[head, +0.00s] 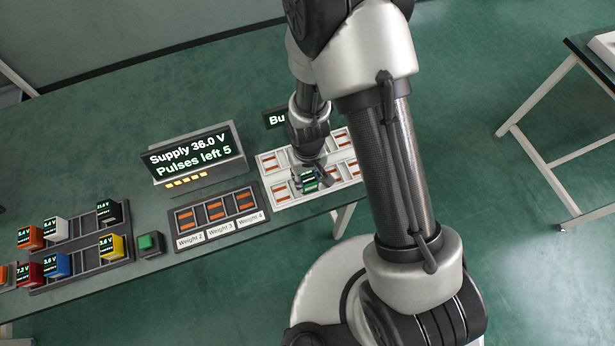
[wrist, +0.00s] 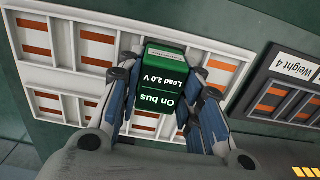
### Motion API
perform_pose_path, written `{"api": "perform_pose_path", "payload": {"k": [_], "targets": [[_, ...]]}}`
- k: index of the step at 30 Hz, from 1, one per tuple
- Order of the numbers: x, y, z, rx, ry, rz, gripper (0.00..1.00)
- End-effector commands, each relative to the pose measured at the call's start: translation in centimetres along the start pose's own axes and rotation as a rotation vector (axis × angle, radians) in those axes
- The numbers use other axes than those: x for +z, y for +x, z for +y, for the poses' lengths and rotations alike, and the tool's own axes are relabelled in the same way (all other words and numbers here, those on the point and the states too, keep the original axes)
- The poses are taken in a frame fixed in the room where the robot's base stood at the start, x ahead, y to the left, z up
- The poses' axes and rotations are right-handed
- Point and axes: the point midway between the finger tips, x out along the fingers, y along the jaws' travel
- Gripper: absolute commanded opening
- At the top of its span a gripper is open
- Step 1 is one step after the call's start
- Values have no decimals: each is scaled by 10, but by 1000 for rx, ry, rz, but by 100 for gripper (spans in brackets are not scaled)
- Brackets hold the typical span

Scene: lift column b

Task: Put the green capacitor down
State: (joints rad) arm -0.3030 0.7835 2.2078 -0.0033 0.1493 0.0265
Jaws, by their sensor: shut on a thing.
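The green capacitor (wrist: 158,88) is a small green block whose label reads "On bus" and "Lead 2.0 V". My gripper (wrist: 160,98) is shut on it, one finger on each side, in the wrist view. In the head view, the capacitor (head: 311,178) is in my gripper (head: 312,177) at the white bus tray (head: 285,198). The tray (wrist: 85,80) has several compartments with orange strips. The capacitor is in or just above a middle compartment of the near row; its underside is hidden, so I cannot tell whether it touches.
A dark panel (head: 178,241) with slots marked Weight 2, 3 and 4 stands left of the tray. A display (head: 188,158) reads "Supply 36.0 V, Pulses left 5". A green button (head: 149,242) and a rack (head: 84,277) with several coloured capacitors are farther left. My arm hides part of the tray.

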Motion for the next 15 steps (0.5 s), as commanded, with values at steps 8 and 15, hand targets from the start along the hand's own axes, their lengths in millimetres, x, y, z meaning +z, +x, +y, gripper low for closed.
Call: {"api": "perform_pose_path", "payload": {"k": [8,15], "targets": [[0,3,0,0,0,-1,36],[0,2,0,0,0,-1,52]]}}
